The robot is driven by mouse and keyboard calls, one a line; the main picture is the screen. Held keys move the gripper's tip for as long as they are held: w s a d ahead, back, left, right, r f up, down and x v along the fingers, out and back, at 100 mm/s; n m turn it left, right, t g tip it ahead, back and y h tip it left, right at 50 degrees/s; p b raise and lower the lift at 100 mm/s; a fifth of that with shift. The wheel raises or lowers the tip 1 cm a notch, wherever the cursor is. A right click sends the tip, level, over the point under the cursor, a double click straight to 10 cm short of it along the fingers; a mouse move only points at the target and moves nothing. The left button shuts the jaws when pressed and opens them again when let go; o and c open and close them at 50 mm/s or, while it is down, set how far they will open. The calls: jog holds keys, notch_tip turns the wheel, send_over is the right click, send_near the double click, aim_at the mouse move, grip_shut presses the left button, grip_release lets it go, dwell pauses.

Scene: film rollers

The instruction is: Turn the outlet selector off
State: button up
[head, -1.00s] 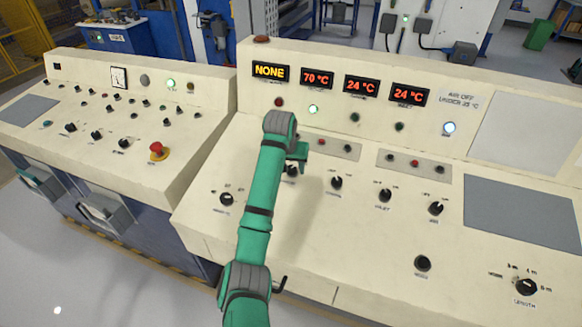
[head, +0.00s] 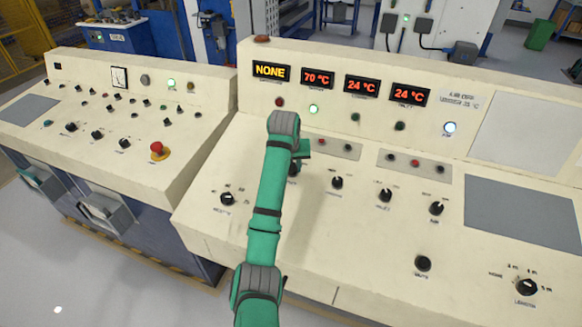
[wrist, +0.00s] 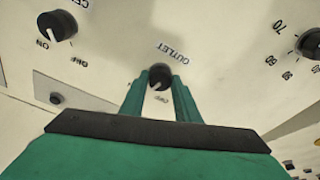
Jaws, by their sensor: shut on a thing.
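The outlet selector is a black round knob with a white pointer mark. In the wrist view the outlet selector (wrist: 160,72) sits between the two green fingers of my gripper (wrist: 160,88), under the word OUTLET. My gripper is shut on it. A small label shows just below the knob, partly covered and hard to read. The knob's white mark points down toward that label in this view. In the head view the outlet selector (head: 292,169) is mostly hidden behind my arm, with my gripper (head: 300,157) at it.
A similar ON/OFF knob (wrist: 57,25) stands beside it, and a numbered temperature dial (wrist: 311,43) on the other side. In the head view several more knobs line the sloping cream panel. Above are a NONE display (head: 270,71) and temperature displays (head: 317,78).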

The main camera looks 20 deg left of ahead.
jog(key=n, duration=0.4)
jog(key=shift+d+n+y, duration=0.1)
jog(key=shift+n+y, duration=0.2)
jog(key=n+g, duration=0.1)
jog(key=n, duration=0.3)
jog(key=shift+w+n, duration=0.1)
jog(key=shift+n, duration=0.3)
jog(key=shift+y, duration=0.3)
jog(key=o, duration=1)
jog(key=shift+o, duration=0.2)
jog(key=shift+r, duration=0.15)
jog(key=shift+r, duration=0.3)
jog(key=v, duration=1)
